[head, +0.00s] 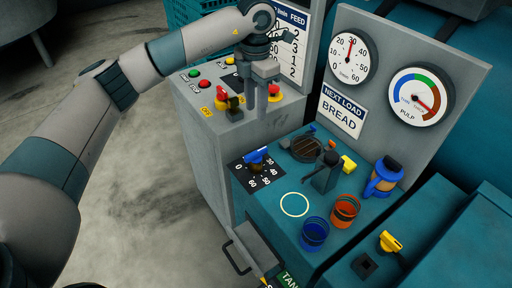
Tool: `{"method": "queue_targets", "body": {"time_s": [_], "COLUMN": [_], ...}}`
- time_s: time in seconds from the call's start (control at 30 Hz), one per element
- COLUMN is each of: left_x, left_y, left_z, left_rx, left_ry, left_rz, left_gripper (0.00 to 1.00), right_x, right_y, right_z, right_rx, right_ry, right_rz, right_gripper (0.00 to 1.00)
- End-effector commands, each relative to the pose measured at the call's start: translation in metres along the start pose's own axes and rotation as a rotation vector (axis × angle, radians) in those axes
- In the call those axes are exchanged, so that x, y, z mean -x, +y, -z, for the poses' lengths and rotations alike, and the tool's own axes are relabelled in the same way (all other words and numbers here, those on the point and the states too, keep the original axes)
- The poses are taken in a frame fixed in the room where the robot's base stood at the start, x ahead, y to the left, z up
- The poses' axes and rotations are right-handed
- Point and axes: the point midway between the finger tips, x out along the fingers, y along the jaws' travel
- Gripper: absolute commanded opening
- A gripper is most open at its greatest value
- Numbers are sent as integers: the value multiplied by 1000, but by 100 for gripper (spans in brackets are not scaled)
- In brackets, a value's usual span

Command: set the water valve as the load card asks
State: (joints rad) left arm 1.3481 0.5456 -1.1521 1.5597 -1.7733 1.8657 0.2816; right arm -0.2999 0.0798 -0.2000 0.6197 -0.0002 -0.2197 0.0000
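The water valve (257,157) is a blue handle on a dark dial plate (239,169) marked from 0 to 60, on the teal bench. Which mark it points at is hard to tell. The load card (342,112) on the grey panel reads NEXT LOAD BREAD. The FEED card (292,19) is partly hidden behind my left arm, so its rows are not fully readable. My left gripper (262,108) points down over the grey control box, above and apart from the valve. Its finger gap is unclear. My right gripper is not in view.
The l/min gauge (346,68) has its red needle near the top; the PULP gauge (408,108) needle points lower right. A dark lever block (322,178), blue cup (314,233), orange cup (345,210) and blue jug (381,180) stand right of the valve.

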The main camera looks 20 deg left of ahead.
Motion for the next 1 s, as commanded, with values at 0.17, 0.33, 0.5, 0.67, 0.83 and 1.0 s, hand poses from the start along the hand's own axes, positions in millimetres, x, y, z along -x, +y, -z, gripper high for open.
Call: {"method": "queue_targets", "body": {"time_s": [0.17,0.33,0.5,0.67,0.83,1.0], "left_x": [-14,-38,-68,-97,-127,-152], "left_y": [0,-1,-1,-1,-1,-1], "left_z": [0,1,1,1,0,0], "left_rx": [0,1,1,2,1,0], "left_ry": [2,4,4,4,2,1], "left_rz": [1,3,3,3,3,2], "left_gripper": [32,32,32,32,32,32], "right_x": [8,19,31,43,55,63], "right_y": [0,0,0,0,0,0], "right_z": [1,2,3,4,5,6], "right_rx": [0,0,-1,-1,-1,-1], "right_ry": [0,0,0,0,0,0], "right_rz": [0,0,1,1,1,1], "right_gripper": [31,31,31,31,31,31]}}
